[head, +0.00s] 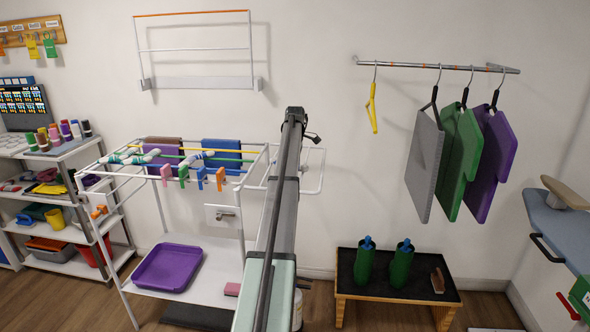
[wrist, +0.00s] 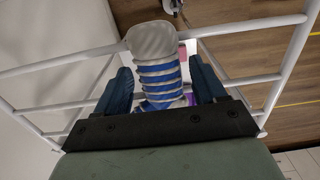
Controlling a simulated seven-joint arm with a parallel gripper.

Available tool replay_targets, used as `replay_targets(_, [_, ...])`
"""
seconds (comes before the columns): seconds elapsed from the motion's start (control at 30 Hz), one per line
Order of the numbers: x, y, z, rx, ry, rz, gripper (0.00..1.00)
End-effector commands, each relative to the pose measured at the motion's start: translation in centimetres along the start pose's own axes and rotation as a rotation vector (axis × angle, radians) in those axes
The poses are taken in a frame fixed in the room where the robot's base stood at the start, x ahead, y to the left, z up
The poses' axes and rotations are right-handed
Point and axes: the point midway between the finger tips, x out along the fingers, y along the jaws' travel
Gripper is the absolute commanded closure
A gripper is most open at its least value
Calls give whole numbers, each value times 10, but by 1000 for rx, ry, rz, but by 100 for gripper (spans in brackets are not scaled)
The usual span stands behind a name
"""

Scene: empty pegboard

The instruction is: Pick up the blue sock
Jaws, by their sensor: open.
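A sock with blue and grey stripes and a plain grey end (wrist: 160,72) fills the middle of the wrist view. My gripper (wrist: 159,66) is open, with one dark finger on each side of the sock. Small gaps seem to show beside the sock, but I cannot tell whether a finger touches it. The sock's near end is hidden behind the dark gripper body. In the head view, striped pieces lie over the lines of the white drying rack (head: 130,185), and I cannot tell which is this sock. My gripper is not clear there.
The rack's white bars (wrist: 245,80) run close around my gripper. Coloured clothespins (head: 183,174) and a blue cloth (head: 222,150) hang on the rack, above a purple tray (head: 168,268). Garments hang on a wall rail (head: 440,66).

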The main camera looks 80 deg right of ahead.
Motion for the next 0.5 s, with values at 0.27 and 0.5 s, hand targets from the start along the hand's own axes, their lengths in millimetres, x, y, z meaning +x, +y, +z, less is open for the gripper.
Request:
replay_targets(0.27, [4,0,0,0,0,1,30])
replay_targets(0.5, [4,0,0,0,0,1,37])
